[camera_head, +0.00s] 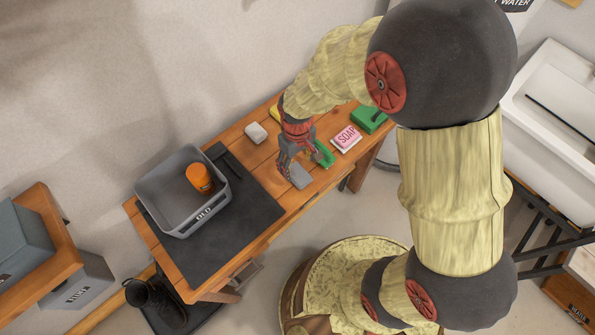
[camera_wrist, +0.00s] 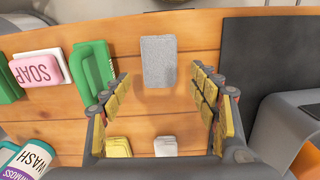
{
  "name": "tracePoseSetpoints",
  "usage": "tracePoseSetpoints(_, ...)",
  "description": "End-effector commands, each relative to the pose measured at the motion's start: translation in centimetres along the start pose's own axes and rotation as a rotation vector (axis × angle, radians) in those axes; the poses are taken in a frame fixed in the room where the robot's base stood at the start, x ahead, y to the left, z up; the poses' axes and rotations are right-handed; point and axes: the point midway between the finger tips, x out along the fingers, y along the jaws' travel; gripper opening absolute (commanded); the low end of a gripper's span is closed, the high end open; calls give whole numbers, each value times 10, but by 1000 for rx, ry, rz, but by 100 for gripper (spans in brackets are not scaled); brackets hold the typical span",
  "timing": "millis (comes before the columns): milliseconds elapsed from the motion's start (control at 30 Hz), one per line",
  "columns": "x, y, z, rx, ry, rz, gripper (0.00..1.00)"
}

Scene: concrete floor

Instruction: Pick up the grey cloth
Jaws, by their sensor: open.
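The grey cloth (camera_wrist: 158,61) is a small flat rectangle on the wooden table (camera_wrist: 200,38), near the table's edge at the top of the wrist view. In the head view the cloth (camera_head: 300,178) shows just below my gripper, partly covered by it. My gripper (camera_wrist: 165,95) is open and empty. Its two fingers stand apart to the left and right in the wrist view, with the cloth lying between and beyond their tips. In the head view my gripper (camera_head: 293,160) hangs over the table; its height above the cloth is hard to tell.
A green item (camera_wrist: 93,68) lies close left of the cloth, then a pink soap box (camera_wrist: 40,70). A dark mat (camera_wrist: 255,50) is to the right. A white block (camera_wrist: 165,146) and yellow item (camera_wrist: 118,147) lie below. A grey bin (camera_head: 180,212) holds an orange container (camera_head: 199,177).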

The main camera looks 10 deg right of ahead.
Motion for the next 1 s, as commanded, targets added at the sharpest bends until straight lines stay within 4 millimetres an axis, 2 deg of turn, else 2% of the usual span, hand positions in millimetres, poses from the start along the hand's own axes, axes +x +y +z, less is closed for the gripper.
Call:
tracePoseSetpoints(167,15,0,0,0,-1,0,61)
tracePoseSetpoints(500,58,0,2,0,-1,0,61)
tracePoseSetpoints(733,58,0,1,0,0,0,61)
tracePoseSetpoints(1000,57,0,1,0,0,0,46)
